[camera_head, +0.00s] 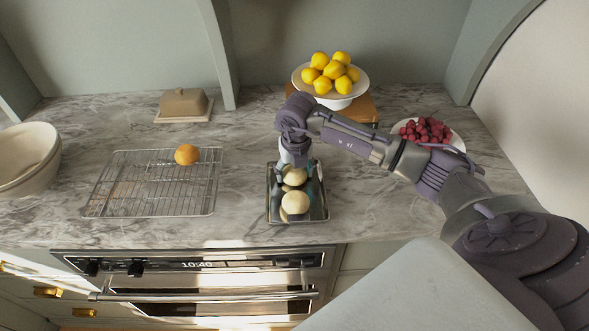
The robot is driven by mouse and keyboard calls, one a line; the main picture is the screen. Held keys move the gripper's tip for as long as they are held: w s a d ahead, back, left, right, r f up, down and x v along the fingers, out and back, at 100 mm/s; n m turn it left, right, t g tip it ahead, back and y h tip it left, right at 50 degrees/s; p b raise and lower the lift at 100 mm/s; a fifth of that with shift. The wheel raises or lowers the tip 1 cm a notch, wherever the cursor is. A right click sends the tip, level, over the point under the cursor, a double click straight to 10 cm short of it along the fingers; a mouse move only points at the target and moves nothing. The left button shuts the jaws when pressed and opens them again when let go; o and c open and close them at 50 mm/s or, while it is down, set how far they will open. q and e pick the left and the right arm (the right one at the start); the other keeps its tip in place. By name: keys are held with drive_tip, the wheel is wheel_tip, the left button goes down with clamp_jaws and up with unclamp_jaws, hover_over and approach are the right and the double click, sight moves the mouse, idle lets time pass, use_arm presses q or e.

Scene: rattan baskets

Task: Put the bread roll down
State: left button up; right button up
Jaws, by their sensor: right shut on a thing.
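A dark metal tray (318,211) lies on the marble counter near its front edge. My right gripper (294,178) points down over the back half of the tray. It is shut on a pale round bread roll (294,177), whose top is partly hidden by the gripper. I cannot tell whether this roll touches the tray floor. A second pale roll (295,204) lies in the front half of the tray, close to the held one. My left gripper is not in view.
A white bowl (28,160) is at far left. Behind are a butter dish (183,104) and a stand of lemons (330,73). A plate of red berries (426,131) is right, behind my arm.

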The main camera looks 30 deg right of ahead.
sight(296, 173)
drive_tip(key=shift+f, duration=0.1)
drive_tip(key=o, duration=0.9)
drive_tip(key=shift+r, duration=0.4)
wheel_tip(296, 173, up, 11)
drive_tip(key=s+b, duration=0.1)
drive_tip(key=b, duration=0.2)
drive_tip(key=shift+s+a+r, duration=0.2)
drive_tip(key=shift+a, duration=0.05)
